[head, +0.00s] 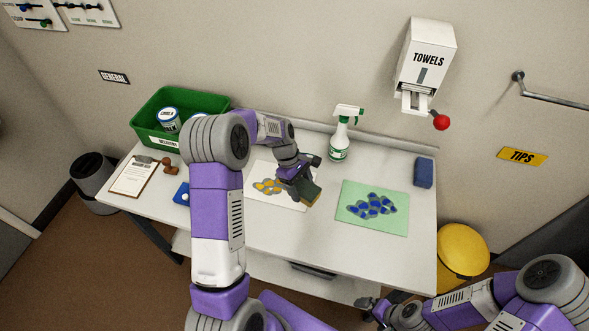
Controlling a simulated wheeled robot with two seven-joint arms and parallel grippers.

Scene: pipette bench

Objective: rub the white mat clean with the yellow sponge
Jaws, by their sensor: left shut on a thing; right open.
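The white mat (268,200) lies on the bench near the middle, with a patch of yellow-orange spots (268,186) on it. My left arm hides part of its left side. The yellow sponge (311,194), with a dark greenish face, is in my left gripper (303,185), which is shut on it. The sponge is over the mat's right edge; I cannot tell whether it touches the mat. My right gripper (371,304) is open and empty, low in front of the bench's front edge.
A green mat (349,215) with blue spots lies to the right, with a blue sponge (424,172) beyond it. A spray bottle (340,138) stands at the back. A green crate (181,100), clipboard (133,177) and stamp (168,166) are at left.

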